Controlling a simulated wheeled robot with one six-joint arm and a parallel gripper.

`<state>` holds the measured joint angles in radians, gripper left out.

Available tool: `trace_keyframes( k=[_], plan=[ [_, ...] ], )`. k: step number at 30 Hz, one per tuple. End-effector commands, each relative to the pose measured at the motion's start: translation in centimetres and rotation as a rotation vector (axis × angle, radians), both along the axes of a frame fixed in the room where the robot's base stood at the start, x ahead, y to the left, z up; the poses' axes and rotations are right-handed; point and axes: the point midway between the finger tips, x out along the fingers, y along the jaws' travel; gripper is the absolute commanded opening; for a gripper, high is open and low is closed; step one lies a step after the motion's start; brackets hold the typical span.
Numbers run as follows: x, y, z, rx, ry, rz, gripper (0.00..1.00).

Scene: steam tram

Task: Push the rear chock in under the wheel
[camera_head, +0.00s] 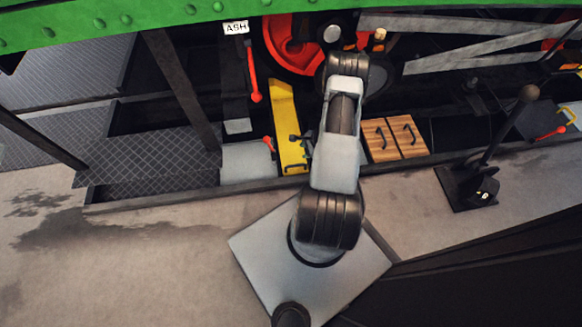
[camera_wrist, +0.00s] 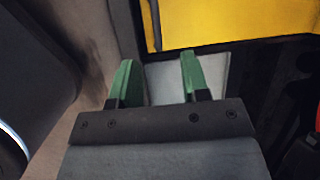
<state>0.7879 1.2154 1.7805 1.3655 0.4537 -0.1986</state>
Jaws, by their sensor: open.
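A red wheel (camera_head: 290,45) shows in part at the top middle, under the green body. A long yellow piece (camera_head: 285,115) lies below it, with a dark handle at its near end. Two wooden blocks (camera_head: 384,140) with black handles sit side by side to the right of my arm. I cannot tell for sure which of these is the rear chock. In the wrist view, my gripper (camera_wrist: 154,82) is open, its two green fingers apart with nothing between them. A yellow surface (camera_wrist: 240,25) lies beyond the fingertips. In the head view, my arm hides most of the gripper.
A light grey panel (camera_head: 248,162) lies left of the yellow piece. Red-ended levers hang nearby, one under an ASH sign (camera_head: 236,27). A black lever stand (camera_head: 468,187) is at the right. Dark tread steps (camera_head: 145,155) are at the left. The floor at lower left is clear.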

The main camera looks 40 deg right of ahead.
Motion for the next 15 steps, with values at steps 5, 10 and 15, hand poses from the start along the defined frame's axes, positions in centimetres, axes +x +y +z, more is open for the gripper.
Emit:
trace_keyframes(
  k=[5,10,15],
  plan=[
    [-0.8,0.0,-3.5,0.012,0.021,-0.051,0.42],
    [-0.1,0.7,-6.1,0.013,0.024,-0.054,0.42],
    [1.1,1.6,-9.3,0.012,0.023,-0.053,0.42]
  ],
)
